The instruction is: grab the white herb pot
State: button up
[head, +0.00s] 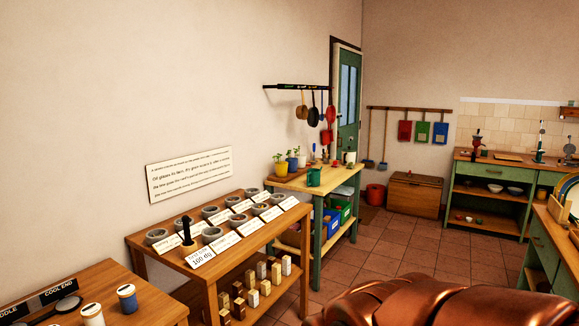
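Several small potted herbs stand at the left end of the green-legged wooden table (325,181) in the middle distance. The front pot is yellow (281,169), and a blue pot (292,165) is just behind it. A pale pot that looks white (302,161) stands behind the blue one, with green leaves above it. It is small and far off in this view. My gripper is not in view.
A nearer wooden table (150,241) holds several grey bowls with labels, and wooden blocks sit on its lower shelf. A bench corner with jars (127,297) is at the lower left. Tiled floor (400,262) is clear right of the tables. A wooden chest (415,195) stands at the back.

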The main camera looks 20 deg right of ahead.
aim_at(302, 158)
jog(key=z, duration=1.35)
jog(key=i, duration=7)
jog(key=u, duration=1.2)
